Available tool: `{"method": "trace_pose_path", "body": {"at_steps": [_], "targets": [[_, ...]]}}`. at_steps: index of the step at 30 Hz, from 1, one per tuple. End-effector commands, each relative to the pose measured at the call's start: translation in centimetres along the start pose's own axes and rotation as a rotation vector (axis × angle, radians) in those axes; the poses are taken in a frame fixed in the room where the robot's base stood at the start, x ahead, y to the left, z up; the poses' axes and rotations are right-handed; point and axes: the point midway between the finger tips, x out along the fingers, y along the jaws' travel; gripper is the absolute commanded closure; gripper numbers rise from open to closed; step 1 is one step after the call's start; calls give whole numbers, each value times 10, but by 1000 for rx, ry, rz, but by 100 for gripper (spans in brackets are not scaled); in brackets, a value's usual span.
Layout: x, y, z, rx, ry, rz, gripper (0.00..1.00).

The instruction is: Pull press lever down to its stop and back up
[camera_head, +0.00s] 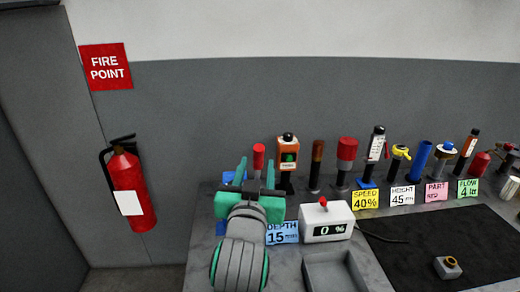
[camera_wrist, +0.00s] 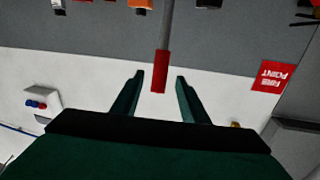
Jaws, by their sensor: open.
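The press lever, as I take it, is a grey rod with a red grip (camera_head: 259,157), standing just beyond my gripper (camera_head: 256,168) in the head view. In the wrist view the red grip (camera_wrist: 160,74) hangs from the top of the picture on its grey rod. My gripper (camera_wrist: 160,80) is open, with one dark green finger on each side of the grip in that picture. Neither finger appears to touch it. I cannot tell how deep the grip sits between the fingers. The lever's base is hidden behind my gripper in the head view.
An orange device (camera_head: 288,152) and a brown handle (camera_head: 318,155) stand close to the right of the lever. A white counter box (camera_head: 326,222) reading 0 % and a grey tray (camera_head: 334,272) are at right front. A fire extinguisher (camera_head: 130,185) hangs on the wall at left.

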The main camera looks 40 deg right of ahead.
Motion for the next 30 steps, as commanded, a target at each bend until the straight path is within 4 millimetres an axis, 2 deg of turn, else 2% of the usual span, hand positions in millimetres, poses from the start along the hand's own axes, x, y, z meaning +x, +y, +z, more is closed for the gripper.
{"method": "trace_pose_path", "body": {"at_steps": [9,15,21,29,30], "targets": [[56,0,1,0,-3,0,60],[82,1,1,0,-1,1,60],[92,0,1,-1,-1,1,60],[92,0,1,-1,0,0,60],[92,0,1,-1,0,0,69]]}}
